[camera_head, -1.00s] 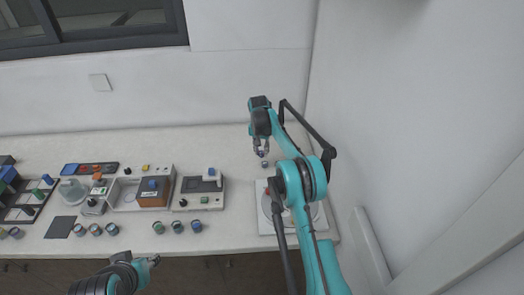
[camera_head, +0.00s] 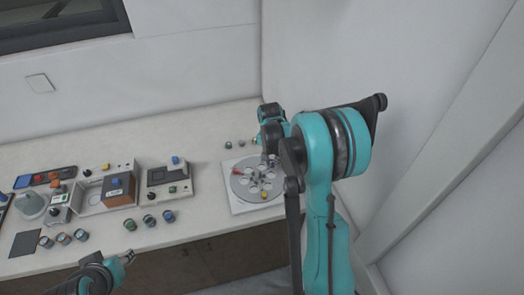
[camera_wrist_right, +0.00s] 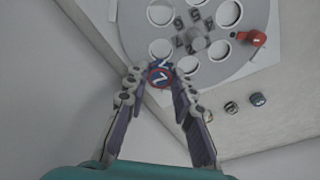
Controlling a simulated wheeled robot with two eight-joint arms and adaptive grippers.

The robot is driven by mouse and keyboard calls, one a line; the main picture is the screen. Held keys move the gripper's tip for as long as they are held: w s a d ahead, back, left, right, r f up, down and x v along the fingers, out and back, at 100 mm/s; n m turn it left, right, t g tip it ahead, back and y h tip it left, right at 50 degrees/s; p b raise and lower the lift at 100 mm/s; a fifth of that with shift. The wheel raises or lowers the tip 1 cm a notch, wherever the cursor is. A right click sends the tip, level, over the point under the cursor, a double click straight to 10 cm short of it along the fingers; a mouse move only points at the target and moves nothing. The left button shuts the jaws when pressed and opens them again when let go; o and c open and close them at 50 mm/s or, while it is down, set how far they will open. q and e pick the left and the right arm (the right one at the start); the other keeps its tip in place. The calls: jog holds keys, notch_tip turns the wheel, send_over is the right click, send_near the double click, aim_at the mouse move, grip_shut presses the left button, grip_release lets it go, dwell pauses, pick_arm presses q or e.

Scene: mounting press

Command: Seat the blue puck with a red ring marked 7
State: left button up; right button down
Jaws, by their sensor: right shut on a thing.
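The blue puck with a red ring marked 7 (camera_wrist_right: 158,78) is between the fingertips of my right gripper (camera_wrist_right: 156,82) in the right wrist view, and the gripper is shut on it. The puck overlaps the near rim of a grey round plate with holes (camera_wrist_right: 135,28); I cannot tell whether it touches. In the head view the plate (camera_head: 240,188) lies on a white base (camera_head: 240,207), and my right gripper (camera_head: 270,160) is over its far right part, partly hidden by my arm. My left gripper (camera_head: 127,257) is at the lower left, off the bench front; its jaw opening is unclear.
A red pointer (camera_wrist_right: 252,38) sits at the plate's rim and a grey hub (camera_wrist_right: 196,40) at its middle. Boxed devices (camera_head: 168,178) and more pucks (camera_head: 149,220) are to the left. A wall stands close on the right.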

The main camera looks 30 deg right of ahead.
aim_at(271, 175)
jog(key=shift+f+b, duration=2.3)
jog(key=shift+f, duration=1.05)
jog(key=c, duration=1.2)
grip_release()
jog(key=shift+r, duration=0.15)
notch_tip(271, 175, up, 12)
jog(key=a, duration=0.1)
jog(key=shift+s, duration=0.45)
